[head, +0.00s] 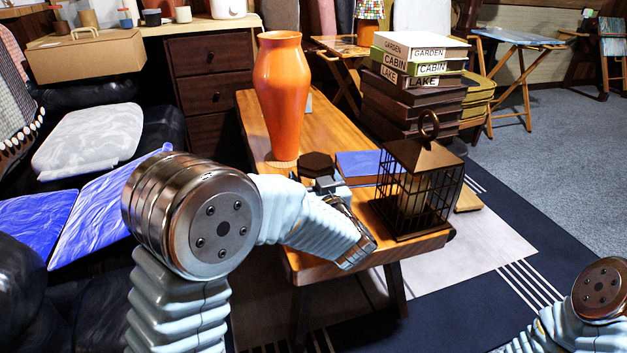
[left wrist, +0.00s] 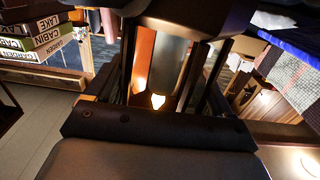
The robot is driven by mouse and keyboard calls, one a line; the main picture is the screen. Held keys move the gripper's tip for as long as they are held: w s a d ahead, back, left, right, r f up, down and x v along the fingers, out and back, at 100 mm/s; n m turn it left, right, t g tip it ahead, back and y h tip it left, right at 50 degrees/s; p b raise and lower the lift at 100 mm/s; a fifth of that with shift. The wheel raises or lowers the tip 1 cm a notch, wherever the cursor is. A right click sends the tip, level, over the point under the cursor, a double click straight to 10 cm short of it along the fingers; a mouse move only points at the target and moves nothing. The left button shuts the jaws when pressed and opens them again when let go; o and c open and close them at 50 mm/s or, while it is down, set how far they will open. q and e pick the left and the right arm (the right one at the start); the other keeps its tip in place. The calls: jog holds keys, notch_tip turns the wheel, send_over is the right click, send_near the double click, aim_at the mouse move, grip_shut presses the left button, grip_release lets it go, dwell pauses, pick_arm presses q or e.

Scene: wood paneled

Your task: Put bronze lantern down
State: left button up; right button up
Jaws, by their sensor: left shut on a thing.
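The bronze lantern (head: 423,157), a dark cage with a peaked roof and ring handle, is upright at the near right corner of the wooden table (head: 330,262). I cannot tell whether its base touches the tabletop. My left arm reaches to its left side; the fingers are mostly hidden behind my wrist in the head view. In the left wrist view, my left gripper (left wrist: 150,128) is close against dark bars of the lantern (left wrist: 120,72), shut on it. Only part of my right arm shows at the lower right; its gripper is out of view.
A tall orange vase (head: 281,95) stands at the table's back left. A blue book (head: 362,163) and a dark hexagonal item (head: 317,164) lie beside the lantern. A tall stack of books (head: 410,95) rises behind it. Striped rug (head: 470,245) lies below the table's right edge.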

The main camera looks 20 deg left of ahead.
pick_arm(q)
jog(key=shift+f, duration=0.15)
jog(key=o, duration=1.4)
jog(key=p+v, duration=0.1)
jog(key=v, duration=1.1)
jog(key=shift+r+p, duration=0.2)
jog(key=shift+p, duration=0.1)
